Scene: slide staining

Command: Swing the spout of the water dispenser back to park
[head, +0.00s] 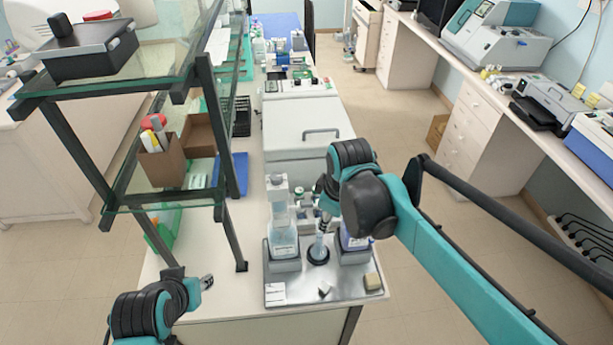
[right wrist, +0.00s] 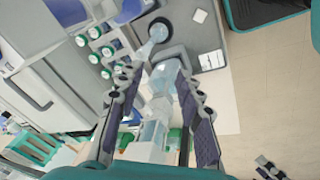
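A clear bottle with a white dispenser head (head: 280,222) stands in a grey holder on the left of the metal tray; it also shows in the right wrist view (right wrist: 166,76). Its spout is not clear enough to tell which way it points. A flask (head: 318,252) stands to its right on a dark round base. A second bottle (head: 354,243), with bluish-purple contents, is partly behind my right arm. My right gripper (right wrist: 155,76) is open, its fingers apart on either side of the left bottle in the wrist picture; contact is not visible. My left gripper (head: 207,282) is low at the left, its opening unclear.
A white lidded machine (head: 305,120) stands behind, with several green-capped vials (right wrist: 95,32) between. A glass shelf frame (head: 165,190) stands at the left.

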